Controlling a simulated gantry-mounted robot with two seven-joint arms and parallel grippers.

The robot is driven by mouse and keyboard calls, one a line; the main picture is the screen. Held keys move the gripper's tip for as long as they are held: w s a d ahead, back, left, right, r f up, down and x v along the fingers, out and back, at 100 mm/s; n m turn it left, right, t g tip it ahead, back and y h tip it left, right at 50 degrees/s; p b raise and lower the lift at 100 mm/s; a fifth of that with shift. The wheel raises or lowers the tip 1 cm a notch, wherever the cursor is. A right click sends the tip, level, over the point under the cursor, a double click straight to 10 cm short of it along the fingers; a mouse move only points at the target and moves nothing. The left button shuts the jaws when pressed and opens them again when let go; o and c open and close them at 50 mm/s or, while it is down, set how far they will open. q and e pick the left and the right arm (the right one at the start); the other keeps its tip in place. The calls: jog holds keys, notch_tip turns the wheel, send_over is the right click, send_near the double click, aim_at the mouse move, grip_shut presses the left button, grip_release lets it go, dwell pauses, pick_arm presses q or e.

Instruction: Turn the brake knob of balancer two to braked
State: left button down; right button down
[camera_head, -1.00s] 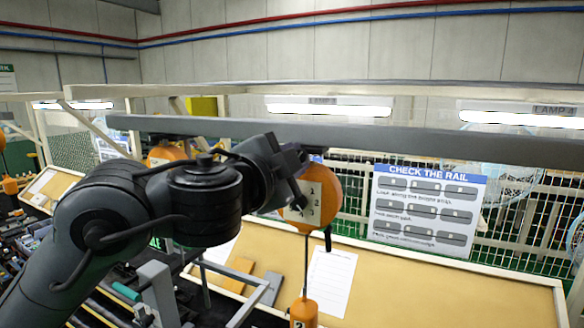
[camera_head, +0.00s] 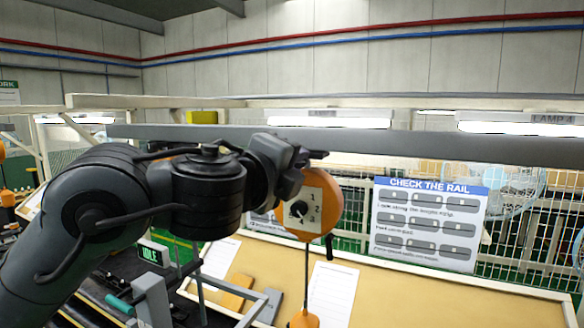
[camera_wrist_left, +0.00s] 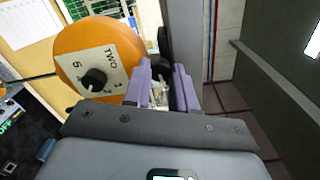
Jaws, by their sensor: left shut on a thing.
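Balancer two is an orange round housing (camera_head: 331,198) hanging under the grey rail. It also shows in the left wrist view (camera_wrist_left: 70,48). Its white plate (camera_wrist_left: 112,62) reads TWO, with numbers around a black dial knob (camera_wrist_left: 94,80). My left gripper (camera_head: 312,156) is at the top of the housing. In the wrist view its purple fingers (camera_wrist_left: 162,88) are closed beside the housing's edge, around a small part that I take as the brake knob. That part is mostly hidden, and its setting cannot be read. My right gripper is in neither view.
The grey rail (camera_head: 430,146) runs just above and behind my left gripper. A sign, CHECK THE RAIL (camera_head: 430,222), hangs behind at right. A tan board (camera_head: 400,275) with a white sheet (camera_head: 332,294) lies below. An orange handle (camera_head: 304,318) hangs on the balancer's cable.

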pick_arm(q)
jog(key=shift+m, duration=0.6)
jog(key=c, duration=0.9)
grip_release()
jog(key=shift+s, duration=0.15)
jog(key=shift+b+v, duration=2.5)
jog(key=shift+v, duration=2.8)
